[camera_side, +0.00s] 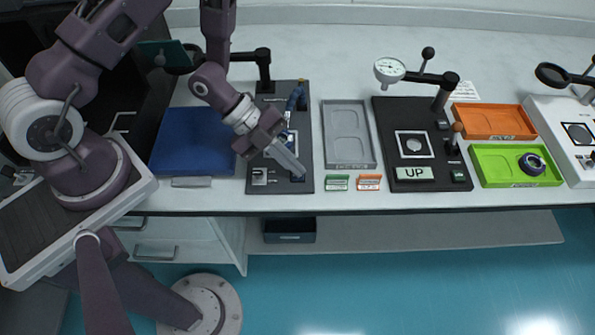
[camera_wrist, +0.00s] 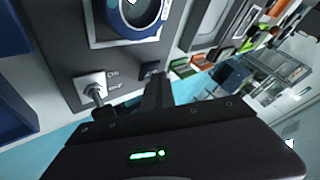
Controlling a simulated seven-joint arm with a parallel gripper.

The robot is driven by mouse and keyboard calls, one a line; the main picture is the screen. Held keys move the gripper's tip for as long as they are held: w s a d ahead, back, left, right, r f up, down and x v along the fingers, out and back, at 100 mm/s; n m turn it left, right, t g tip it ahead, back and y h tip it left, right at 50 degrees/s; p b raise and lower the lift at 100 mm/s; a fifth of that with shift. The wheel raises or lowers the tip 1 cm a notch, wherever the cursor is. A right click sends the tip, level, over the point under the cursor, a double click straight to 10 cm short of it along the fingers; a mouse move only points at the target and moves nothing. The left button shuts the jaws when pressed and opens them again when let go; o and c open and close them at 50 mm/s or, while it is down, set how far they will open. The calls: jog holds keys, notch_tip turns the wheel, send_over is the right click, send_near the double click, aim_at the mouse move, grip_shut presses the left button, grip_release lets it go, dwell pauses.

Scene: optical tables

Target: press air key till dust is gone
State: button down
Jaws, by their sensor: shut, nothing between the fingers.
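A black panel (camera_side: 270,95) stands on the bench, and my gripper (camera_side: 299,173) is shut and empty over its front right corner. A small dark air key (camera_side: 298,180) lies right at the fingertips. In the wrist view the fingers (camera_wrist: 156,80) partly cover the air key (camera_wrist: 149,70). I cannot tell whether they touch it or whether it is pressed down. A round part with a blue rim (camera_wrist: 136,18) sits on the panel's light plate, and a blue nozzle (camera_side: 295,98) rises behind it. No dust can be made out.
A toggle switch (camera_wrist: 92,88) marked on and off is left of the key. A blue mat (camera_side: 195,140) lies left of the panel, a grey tray (camera_side: 348,112) right of it. Green and orange tags (camera_side: 337,183) lie near the bench's front edge.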

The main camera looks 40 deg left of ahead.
jog(key=shift+r, duration=0.8)
jog(key=shift+r, duration=0.1)
jog(key=shift+r, duration=2.45)
